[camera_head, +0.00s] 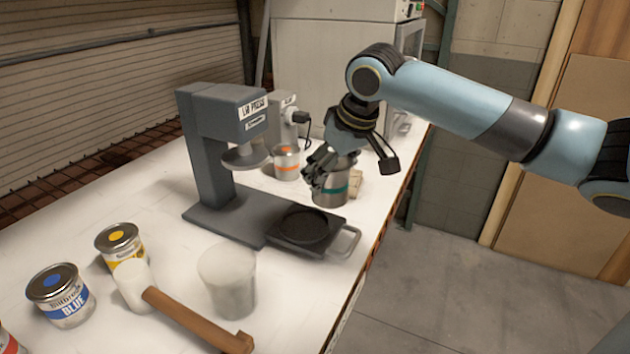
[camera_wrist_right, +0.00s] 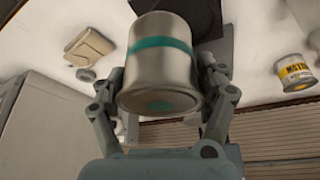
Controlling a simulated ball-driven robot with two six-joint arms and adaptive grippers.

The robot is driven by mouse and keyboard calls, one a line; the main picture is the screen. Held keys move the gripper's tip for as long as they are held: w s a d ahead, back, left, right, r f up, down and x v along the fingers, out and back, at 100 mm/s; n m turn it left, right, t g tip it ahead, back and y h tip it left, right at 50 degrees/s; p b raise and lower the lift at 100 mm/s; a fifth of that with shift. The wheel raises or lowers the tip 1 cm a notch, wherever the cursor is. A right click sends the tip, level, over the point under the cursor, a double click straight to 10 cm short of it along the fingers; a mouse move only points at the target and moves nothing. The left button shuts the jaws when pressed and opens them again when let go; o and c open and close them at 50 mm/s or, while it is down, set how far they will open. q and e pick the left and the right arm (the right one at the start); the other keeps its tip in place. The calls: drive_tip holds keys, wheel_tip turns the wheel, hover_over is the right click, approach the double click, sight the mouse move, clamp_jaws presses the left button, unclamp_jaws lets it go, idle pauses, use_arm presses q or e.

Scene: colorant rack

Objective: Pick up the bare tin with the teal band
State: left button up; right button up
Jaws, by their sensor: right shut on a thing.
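The bare metal tin with the teal band (camera_head: 331,190) is held in the fingers of my right gripper (camera_head: 330,172), which is shut on it. The tin is near the bench's right side, behind the press's round plate, and looks raised off the bench top. In the right wrist view the tin (camera_wrist_right: 160,65) sits between both fingers, with its teal band across it and a teal dot on the end facing the camera. My left gripper is not in view.
A grey press (camera_head: 222,120) with a handled tray (camera_head: 300,232) stands close in front. An orange-banded tin (camera_head: 286,162) is behind. A blue tin (camera_head: 62,297), yellow tin (camera_head: 119,243), mallet (camera_head: 185,318) and translucent cup (camera_head: 229,280) stand at the front.

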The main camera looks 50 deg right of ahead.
drive_tip(key=s+d+r+p, duration=0.2)
drive_tip(key=s+d+r, duration=0.1)
drive_tip(key=s+d, duration=0.1)
drive_tip(key=shift+s+r, duration=0.3)
drive_tip(key=shift+s, duration=0.05)
